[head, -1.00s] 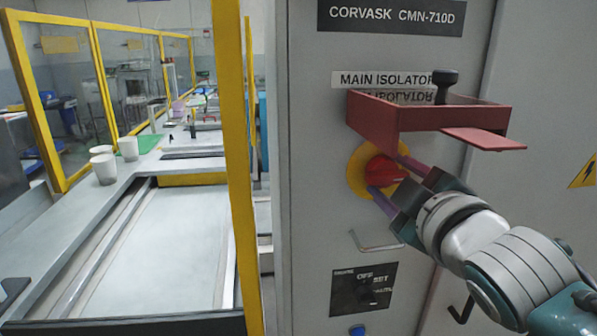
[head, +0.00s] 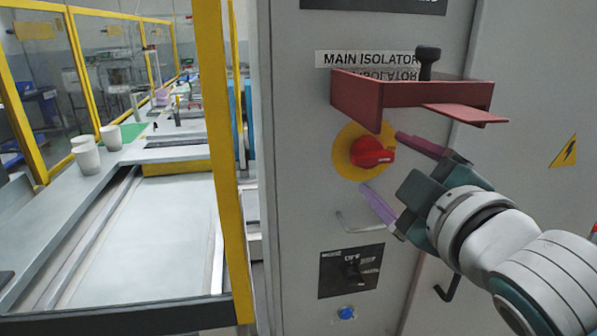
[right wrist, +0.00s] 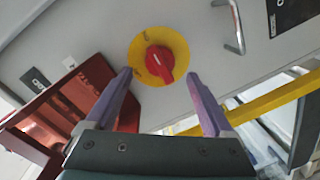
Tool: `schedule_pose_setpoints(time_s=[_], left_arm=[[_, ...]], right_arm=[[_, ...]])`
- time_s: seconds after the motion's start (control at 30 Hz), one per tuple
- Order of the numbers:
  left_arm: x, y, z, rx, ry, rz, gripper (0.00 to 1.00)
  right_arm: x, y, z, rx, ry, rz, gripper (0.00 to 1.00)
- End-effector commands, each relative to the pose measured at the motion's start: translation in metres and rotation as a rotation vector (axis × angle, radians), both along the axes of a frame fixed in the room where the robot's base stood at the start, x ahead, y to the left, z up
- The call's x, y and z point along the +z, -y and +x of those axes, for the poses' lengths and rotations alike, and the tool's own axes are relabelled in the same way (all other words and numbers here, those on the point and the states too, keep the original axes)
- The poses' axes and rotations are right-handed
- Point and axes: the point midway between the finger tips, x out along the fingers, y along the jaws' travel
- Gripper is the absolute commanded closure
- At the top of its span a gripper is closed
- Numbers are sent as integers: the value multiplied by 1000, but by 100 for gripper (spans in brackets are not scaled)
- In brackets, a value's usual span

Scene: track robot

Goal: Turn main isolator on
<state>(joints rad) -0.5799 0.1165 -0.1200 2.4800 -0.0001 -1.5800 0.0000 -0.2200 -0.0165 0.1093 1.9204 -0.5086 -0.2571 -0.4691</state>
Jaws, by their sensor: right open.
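The main isolator is a red rotary handle (head: 371,152) on a round yellow plate (head: 347,165), under the "MAIN ISOLATOR" label (head: 365,60) on a grey cabinet. In the head view the handle's grip lies roughly level. In the right wrist view the red handle (right wrist: 160,64) carries a white mark; the plate's small markings are too small to read. My right gripper (head: 382,161) is open, its purple fingers apart, one above and one below the handle, on its right side. In the wrist view the fingers (right wrist: 160,75) show either side of the handle, holding nothing. My left gripper is out of view.
A dark red guard (head: 400,93) with a black knob (head: 428,58) juts out just above the isolator. Below are a metal handle (head: 360,226), a black selector panel (head: 350,271) and a blue button (head: 346,313). A yellow post (head: 222,150) stands left of the cabinet.

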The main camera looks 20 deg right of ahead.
Motion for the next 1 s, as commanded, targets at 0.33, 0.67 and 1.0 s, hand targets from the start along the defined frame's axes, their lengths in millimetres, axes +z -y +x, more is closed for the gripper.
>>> schedule_pose_setpoints(time_s=[0.33, 0.67, 1.0], left_arm=[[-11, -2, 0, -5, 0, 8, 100], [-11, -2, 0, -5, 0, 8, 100], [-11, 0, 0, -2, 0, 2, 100]], right_arm=[[3, -12, -50, 1, -1, 0, 13], [6, -13, -54, 0, 0, -1, 13], [1, -12, -56, -10, -25, 36, 13]])
